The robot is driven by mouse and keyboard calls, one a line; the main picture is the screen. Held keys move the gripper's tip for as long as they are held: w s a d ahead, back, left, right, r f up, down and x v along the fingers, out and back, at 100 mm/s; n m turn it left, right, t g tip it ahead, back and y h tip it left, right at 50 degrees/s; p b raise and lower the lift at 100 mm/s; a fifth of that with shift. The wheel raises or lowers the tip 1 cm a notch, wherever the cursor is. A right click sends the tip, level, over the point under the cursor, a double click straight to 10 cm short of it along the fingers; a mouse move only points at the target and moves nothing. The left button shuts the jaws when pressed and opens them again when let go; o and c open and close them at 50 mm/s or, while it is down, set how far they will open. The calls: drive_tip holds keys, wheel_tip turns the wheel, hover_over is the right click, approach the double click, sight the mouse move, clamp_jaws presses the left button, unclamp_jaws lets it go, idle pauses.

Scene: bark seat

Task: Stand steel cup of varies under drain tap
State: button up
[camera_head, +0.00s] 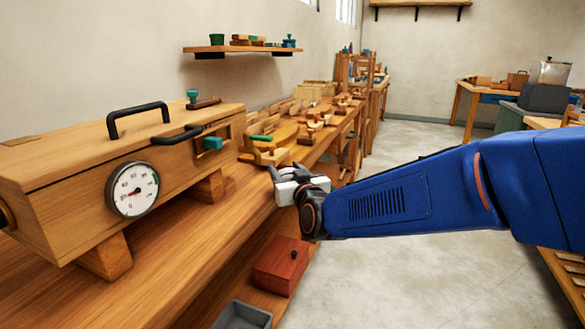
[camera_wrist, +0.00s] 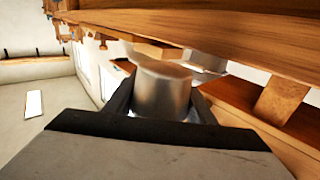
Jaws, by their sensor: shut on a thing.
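My gripper (camera_head: 284,171) is at the front edge of the long wooden bench, right of the wooden box with the gauge. In the wrist view, its two dark fingers (camera_wrist: 160,92) are shut on a plain grey steel cup (camera_wrist: 163,88), one finger on each side. The cup cannot be made out in the head view. A pale metal shape (camera_wrist: 207,62) shows partly behind the cup; I cannot tell what it is. I cannot clearly identify the drain tap in either view.
The wooden box (camera_head: 60,150) has a round gauge (camera_head: 132,189) and black handles, and stands on wooden blocks on the bench (camera_head: 180,240). Wooden tools crowd the bench farther back. A reddish box (camera_head: 281,265) and grey tray (camera_head: 241,316) sit lower down. Open floor lies to the right.

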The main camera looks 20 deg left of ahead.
drive_tip(key=shift+a+f, duration=0.4)
drive_tip(key=shift+a, duration=0.25)
drive_tip(key=shift+w+a, duration=0.2)
drive_tip(key=shift+a, duration=1.9)
drive_tip(key=shift+w+a, duration=0.2)
drive_tip(key=shift+a, duration=1.85)
drive_tip(key=shift+f, duration=0.35)
drive_tip(key=o, duration=1.1)
drive_tip(key=shift+s, duration=0.1)
